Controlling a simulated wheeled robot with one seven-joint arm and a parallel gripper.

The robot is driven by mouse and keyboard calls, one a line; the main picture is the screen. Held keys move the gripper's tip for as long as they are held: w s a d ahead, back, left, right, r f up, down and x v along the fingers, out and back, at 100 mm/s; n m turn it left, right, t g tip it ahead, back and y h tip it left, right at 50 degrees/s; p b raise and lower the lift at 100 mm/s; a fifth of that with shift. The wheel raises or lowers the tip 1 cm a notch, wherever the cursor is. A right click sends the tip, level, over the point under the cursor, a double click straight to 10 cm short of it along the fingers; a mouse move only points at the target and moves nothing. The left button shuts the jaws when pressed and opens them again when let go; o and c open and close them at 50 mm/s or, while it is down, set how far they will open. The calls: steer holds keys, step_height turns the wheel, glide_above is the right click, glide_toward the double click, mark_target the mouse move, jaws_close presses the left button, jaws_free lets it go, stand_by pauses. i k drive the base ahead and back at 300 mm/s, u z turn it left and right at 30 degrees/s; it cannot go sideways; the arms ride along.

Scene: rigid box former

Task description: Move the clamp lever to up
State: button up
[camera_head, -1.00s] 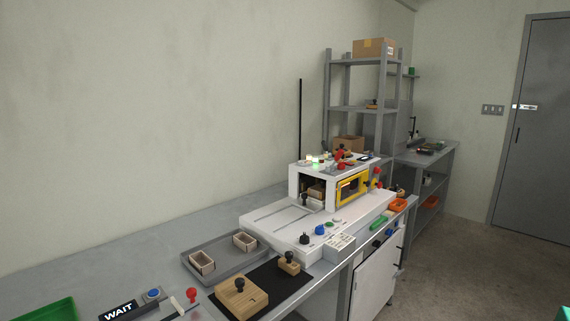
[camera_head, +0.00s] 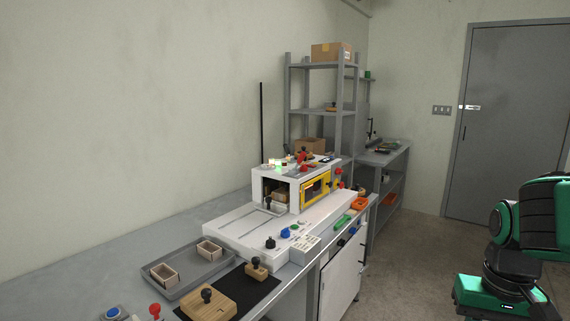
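The white box former (camera_head: 240,228) stands on the grey bench, with a yellow-framed window (camera_head: 316,187) on its right side. Red-knobbed handles (camera_head: 303,158) sit on its top, and more red knobs (camera_head: 339,172) are at its right end. A black knob (camera_head: 270,242) and a blue knob (camera_head: 285,232) are on its front deck. I cannot tell at this size which of these is the clamp lever, nor its position. My green and black arm (camera_head: 520,245) shows at the right edge, apart from the machine. My gripper is not in view.
A grey tray (camera_head: 187,283) holds two small open boxes. Wooden blocks with black knobs (camera_head: 208,305) lie on a black mat in front. Shelves (camera_head: 321,108) stand behind the machine. Open floor (camera_head: 405,265) lies between the bench and my arm.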

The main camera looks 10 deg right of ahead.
mark_target(303, 154)
steer(key=i, duration=0.9)
steer(key=z, duration=0.05)
